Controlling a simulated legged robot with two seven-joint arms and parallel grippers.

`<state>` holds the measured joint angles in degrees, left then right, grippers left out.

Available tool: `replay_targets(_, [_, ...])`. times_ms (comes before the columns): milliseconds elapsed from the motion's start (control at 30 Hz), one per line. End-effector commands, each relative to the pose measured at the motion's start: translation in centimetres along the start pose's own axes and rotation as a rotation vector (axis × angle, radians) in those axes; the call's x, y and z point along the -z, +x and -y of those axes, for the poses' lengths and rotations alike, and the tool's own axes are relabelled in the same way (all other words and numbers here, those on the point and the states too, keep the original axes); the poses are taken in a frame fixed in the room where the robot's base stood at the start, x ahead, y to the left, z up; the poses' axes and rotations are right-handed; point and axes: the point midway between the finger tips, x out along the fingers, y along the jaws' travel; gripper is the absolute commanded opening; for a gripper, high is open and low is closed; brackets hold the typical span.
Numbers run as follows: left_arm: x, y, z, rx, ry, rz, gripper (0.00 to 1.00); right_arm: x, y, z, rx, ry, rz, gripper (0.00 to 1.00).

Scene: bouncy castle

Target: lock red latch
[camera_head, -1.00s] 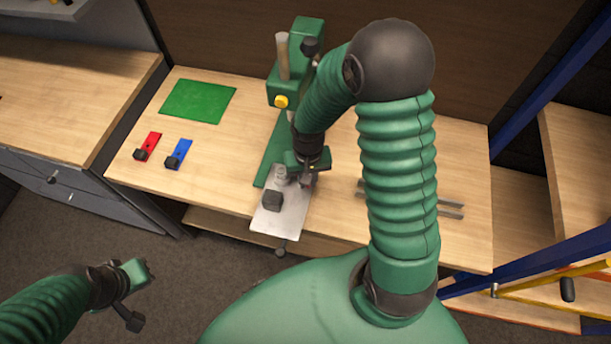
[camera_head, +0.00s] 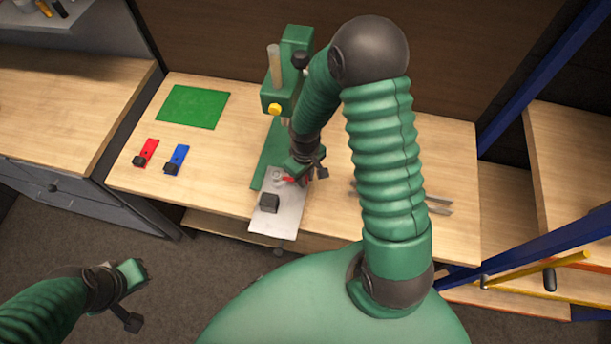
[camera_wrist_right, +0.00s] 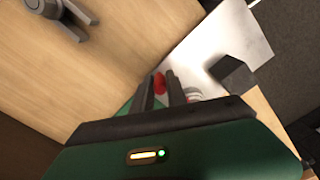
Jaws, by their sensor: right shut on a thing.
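In the right wrist view the red part (camera_wrist_right: 160,84) lies between the two dark fingers. My right gripper (camera_head: 306,176) is shut on this red latch, pointing down at the plate; its fingers hide most of it. A black block (camera_head: 269,203) sits on the plate just in front.
A red piece (camera_head: 146,152) and a blue piece (camera_head: 177,159), each with a black block, lie on the bench left of the press. A green mat (camera_head: 193,106) lies behind them. Grey metal bars (camera_head: 436,205) lie to the right, partly behind my right arm.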

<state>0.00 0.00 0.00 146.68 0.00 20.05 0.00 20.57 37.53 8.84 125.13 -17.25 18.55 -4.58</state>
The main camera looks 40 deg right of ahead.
Motion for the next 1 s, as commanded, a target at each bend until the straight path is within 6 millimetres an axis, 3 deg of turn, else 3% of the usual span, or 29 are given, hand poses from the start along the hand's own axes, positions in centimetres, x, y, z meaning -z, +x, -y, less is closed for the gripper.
replay_targets(367, [0.0, 0.0, 0.0, 0.0, 0.0, 0.0, 0.0, 0.2, 0.1, 0.1, 0.001, -0.006, -0.006, 0.0])
replay_targets(400, [0.0, 0.0, 0.0, 0.0, 0.0, 0.0, 0.0, 0.2, 0.1, 0.1, 0.001, -0.006, -0.006, 0.23])
replay_targets(533, [0.0, 0.0, 0.0, 0.0, 0.0, 0.0, 0.0, 0.2, 0.0, 0.1, 0.001, -0.005, -0.005, 0.4])
replay_targets(867, [0.0, 0.0, 0.0, 0.0, 0.0, 0.0, 0.0, 0.1, -0.2, 0.0, 0.0, -0.003, -0.004, 0.4])
replay_targets(1000, [0.0, -0.2, 0.0, 0.0, 0.0, 0.0, 0.0, 0.2, -2.0, -0.1, -0.002, -0.002, -0.007, 0.4])
